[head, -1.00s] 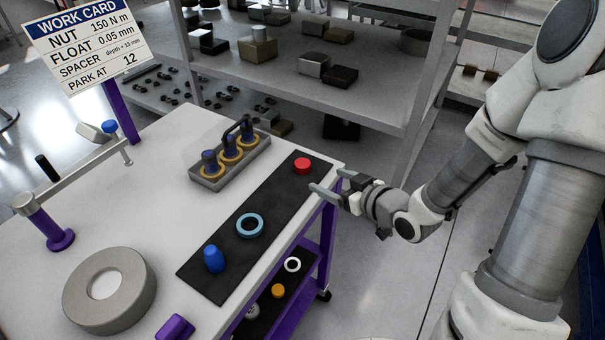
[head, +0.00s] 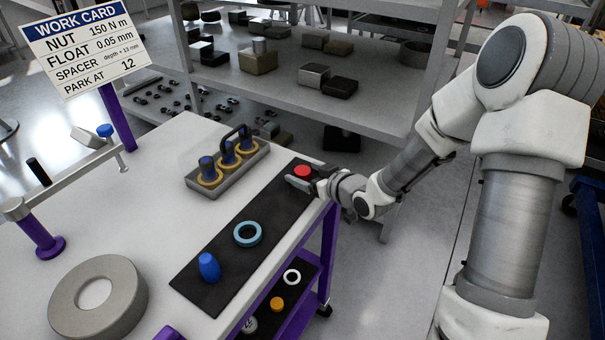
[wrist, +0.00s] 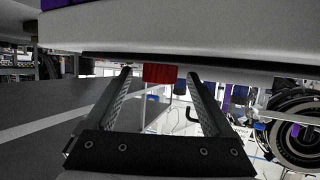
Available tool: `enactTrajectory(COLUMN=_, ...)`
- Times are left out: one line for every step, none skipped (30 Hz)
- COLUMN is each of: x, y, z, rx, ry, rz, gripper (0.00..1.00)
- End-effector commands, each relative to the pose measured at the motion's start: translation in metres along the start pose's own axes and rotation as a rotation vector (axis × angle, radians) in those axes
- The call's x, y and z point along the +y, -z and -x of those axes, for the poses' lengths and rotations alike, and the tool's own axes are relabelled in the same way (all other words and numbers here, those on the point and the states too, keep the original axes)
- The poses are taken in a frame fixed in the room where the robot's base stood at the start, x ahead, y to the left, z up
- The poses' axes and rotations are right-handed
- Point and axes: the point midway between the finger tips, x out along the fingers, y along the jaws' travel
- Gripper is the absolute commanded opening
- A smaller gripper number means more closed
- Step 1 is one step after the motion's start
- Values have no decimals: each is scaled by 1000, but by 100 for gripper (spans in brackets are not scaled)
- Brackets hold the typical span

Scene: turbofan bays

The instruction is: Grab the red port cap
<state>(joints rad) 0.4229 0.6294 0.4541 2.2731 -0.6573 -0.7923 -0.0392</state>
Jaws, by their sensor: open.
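The red port cap (head: 303,171) sits at the far end of the black mat on the white cart top. My gripper (head: 300,180) is at that end of the mat, low over it, with its fingers reaching to the cap. In the wrist view the red cap (wrist: 160,73) shows between the tips of the two open fingers (wrist: 158,80). The fingers stand apart on either side of it, and a gap shows next to each. In the head view the near finger partly hides the cap's lower side.
A light blue ring (head: 248,233) and a blue plug (head: 209,267) lie nearer on the black mat (head: 225,255). A grey tray (head: 225,182) with several blue-topped, gold-ringed parts stands left of the cap. A large grey ring (head: 70,300) lies front left. Metal shelves (head: 300,95) stand behind.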

Motion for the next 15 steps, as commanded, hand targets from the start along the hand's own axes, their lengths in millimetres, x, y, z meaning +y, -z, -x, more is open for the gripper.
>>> enactTrajectory(x=0, y=0, z=-1, rx=0, ry=0, rz=0, gripper=87)
enactTrajectory(x=0, y=0, z=-1, rx=0, ry=-1, rz=0, gripper=87)
enactTrajectory(x=0, y=0, z=-1, rx=0, ry=-1, rz=0, gripper=87)
enactTrajectory(x=0, y=0, z=-1, rx=0, ry=-1, rz=0, gripper=87)
enactTrajectory(x=0, y=0, z=-1, rx=0, ry=-1, rz=0, gripper=87)
enactTrajectory(x=0, y=0, z=-1, rx=0, ry=-1, rz=0, gripper=87)
enactTrajectory(x=0, y=0, z=-1, rx=0, ry=-1, rz=0, gripper=83)
enactTrajectory(x=0, y=0, z=-1, rx=0, ry=-1, rz=0, gripper=78)
enactTrajectory(x=0, y=0, z=-1, rx=0, ry=-1, rz=0, gripper=71)
enactTrajectory(x=0, y=0, z=-1, rx=0, ry=-1, rz=0, gripper=65)
enactTrajectory(x=0, y=0, z=-1, rx=0, ry=-1, rz=0, gripper=60)
enactTrajectory(x=0, y=0, z=-1, rx=0, ry=-1, rz=0, gripper=53)
enactTrajectory(x=0, y=0, z=-1, rx=0, ry=-1, rz=0, gripper=47)
enactTrajectory(x=0, y=0, z=-1, rx=0, ry=-1, rz=0, gripper=42)
enactTrajectory(x=0, y=0, z=-1, rx=0, ry=-1, rz=0, gripper=35)
